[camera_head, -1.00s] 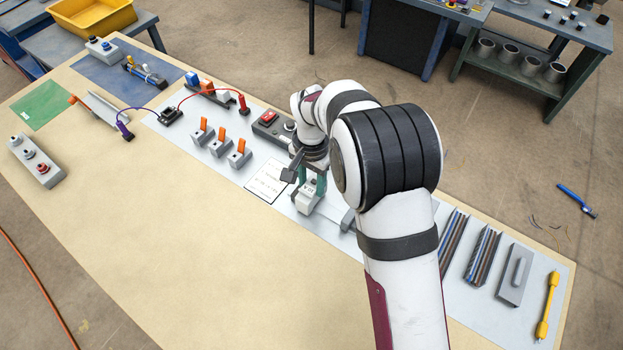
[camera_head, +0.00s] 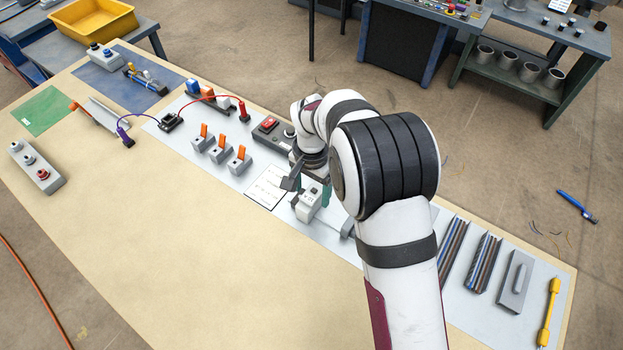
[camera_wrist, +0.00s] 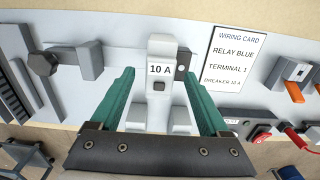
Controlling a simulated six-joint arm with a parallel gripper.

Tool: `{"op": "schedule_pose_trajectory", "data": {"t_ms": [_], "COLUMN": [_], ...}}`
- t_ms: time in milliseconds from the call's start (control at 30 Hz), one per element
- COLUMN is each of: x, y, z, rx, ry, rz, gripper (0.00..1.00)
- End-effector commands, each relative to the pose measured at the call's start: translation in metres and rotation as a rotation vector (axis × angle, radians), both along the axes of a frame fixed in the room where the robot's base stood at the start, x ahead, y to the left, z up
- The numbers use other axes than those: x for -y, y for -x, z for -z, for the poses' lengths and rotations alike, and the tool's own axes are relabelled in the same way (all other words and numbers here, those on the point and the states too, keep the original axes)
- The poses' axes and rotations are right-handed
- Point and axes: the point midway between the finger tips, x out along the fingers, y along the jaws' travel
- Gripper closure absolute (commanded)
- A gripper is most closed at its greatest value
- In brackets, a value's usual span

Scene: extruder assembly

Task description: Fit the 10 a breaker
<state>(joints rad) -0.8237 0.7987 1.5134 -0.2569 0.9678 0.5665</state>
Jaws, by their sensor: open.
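The breaker (camera_wrist: 160,55) is a light grey block labelled "10 A" with a small dark square below the label. In the head view the breaker (camera_head: 306,207) stands on the pale mat below my wrist. My gripper (camera_wrist: 158,73) is open, with one teal finger on each side of the breaker and gaps between. In the head view my gripper (camera_head: 312,192) is partly hidden by my arm. A grey rail (camera_wrist: 118,54) with a dark-knobbed clamp (camera_wrist: 62,60) lies left of the breaker. Whether the breaker is seated on the rail cannot be told.
A wiring card (camera_head: 267,187) lies beside the breaker; its lines name blue relay and terminal 1. Several grey blocks with orange levers (camera_head: 220,149) stand to the left. A control box with a red button (camera_head: 268,124) is behind. The tan tabletop (camera_head: 180,240) in front is clear.

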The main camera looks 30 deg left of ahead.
Motion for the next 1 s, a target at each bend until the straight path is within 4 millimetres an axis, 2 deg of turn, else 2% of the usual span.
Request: {"op": "schedule_pose_trajectory", "data": {"t_ms": [133,300,400,500,667,933,1000], "x": [-0.001,-0.001,0.000,0.000,0.000,0.000,0.007], "y": [-0.001,-0.001,-0.001,0.000,0.000,0.000,-0.001], "z": [-0.034,-0.091,-0.118,-0.138,-0.152,-0.153,-0.155], "rx": [0.004,0.005,0.003,0.002,0.000,0.000,-0.002], "ry": [-0.004,-0.005,-0.004,-0.002,-0.001,0.000,-0.001], "rz": [0.001,0.000,0.001,0.000,0.000,0.000,0.009], "gripper": [0.21,0.21,0.21,0.21,0.21,0.21,0.21]}}
